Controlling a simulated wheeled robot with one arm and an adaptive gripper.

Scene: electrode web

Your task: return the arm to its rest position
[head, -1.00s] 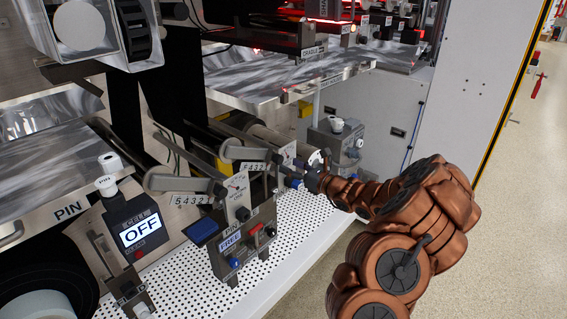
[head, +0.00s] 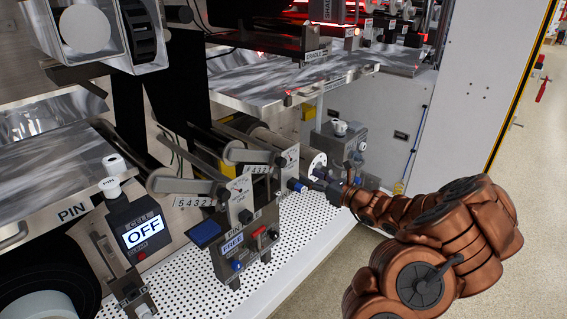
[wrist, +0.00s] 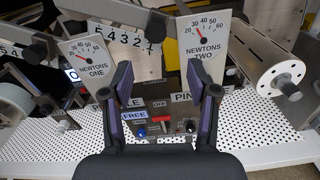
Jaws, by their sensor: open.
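My copper-coloured arm reaches in from the lower right in the head view. My gripper (head: 318,178) is at its end, small and dark there, beside the machine's lever station. In the wrist view my gripper (wrist: 159,98) shows two dark fingers with purplish inner pads, spread apart with nothing between them. Beyond the fingers is a grey control box (wrist: 160,125) with a FREE label, a blue button and a red switch. In the head view the same control box (head: 238,250) stands left of my gripper, apart from it.
Gauges marked NEWTONS ONE (wrist: 88,60) and NEWTONS TWO (wrist: 203,50) stand close ahead. A white roller end (wrist: 281,77) is at right. An OFF display box (head: 140,228) stands left. A perforated white deck (head: 305,240) lies below. Open floor (head: 535,130) is at the right.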

